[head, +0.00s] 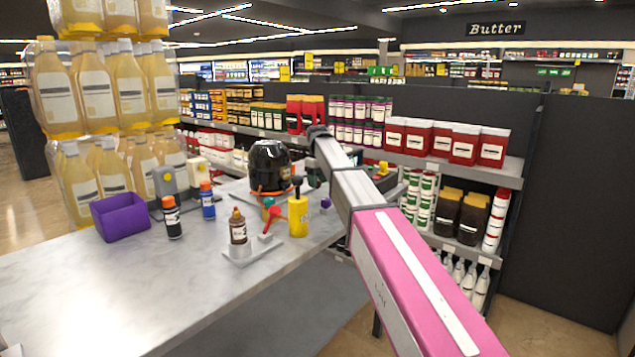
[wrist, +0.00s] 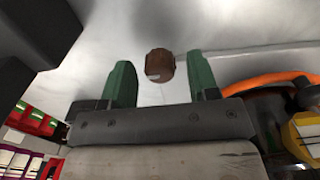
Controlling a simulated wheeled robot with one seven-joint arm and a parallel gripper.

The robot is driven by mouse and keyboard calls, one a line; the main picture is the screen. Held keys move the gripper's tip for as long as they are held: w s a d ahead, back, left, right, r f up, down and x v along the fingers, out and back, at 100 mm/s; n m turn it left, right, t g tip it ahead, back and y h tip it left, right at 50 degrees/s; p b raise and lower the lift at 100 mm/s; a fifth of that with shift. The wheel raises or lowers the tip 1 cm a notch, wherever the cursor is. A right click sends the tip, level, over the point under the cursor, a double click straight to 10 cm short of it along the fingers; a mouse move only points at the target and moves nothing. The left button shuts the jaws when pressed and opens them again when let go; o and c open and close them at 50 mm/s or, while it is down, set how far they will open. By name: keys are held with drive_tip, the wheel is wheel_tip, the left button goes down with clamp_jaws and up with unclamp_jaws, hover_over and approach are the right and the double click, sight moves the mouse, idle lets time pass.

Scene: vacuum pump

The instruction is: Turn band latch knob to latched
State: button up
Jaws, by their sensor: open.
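My gripper (wrist: 159,76) shows in the wrist view with its two green fingers apart and nothing held between them. A brown, roundish thing with a small pale patch (wrist: 160,62) appears beyond the fingertips, between them in the picture; I cannot tell what it is. In the head view a black domed vessel (head: 270,160) stands on the counter with an orange band (head: 262,192) around its lower part. An orange curve (wrist: 265,80) also shows at right in the wrist view. I cannot make out the latch knob or its position.
A red-knobbed lever (head: 272,213), a brown bottle (head: 238,226) and a yellow bottle (head: 298,212) stand near the vessel. A purple bin (head: 120,217) is at left. The counter's (head: 130,290) near part is clear. Stocked shelves (head: 400,160) lie behind.

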wheel_tip(320, 180, up, 9)
drive_tip(key=shift+r, duration=0.75)
drive_tip(key=shift+s, duration=0.1)
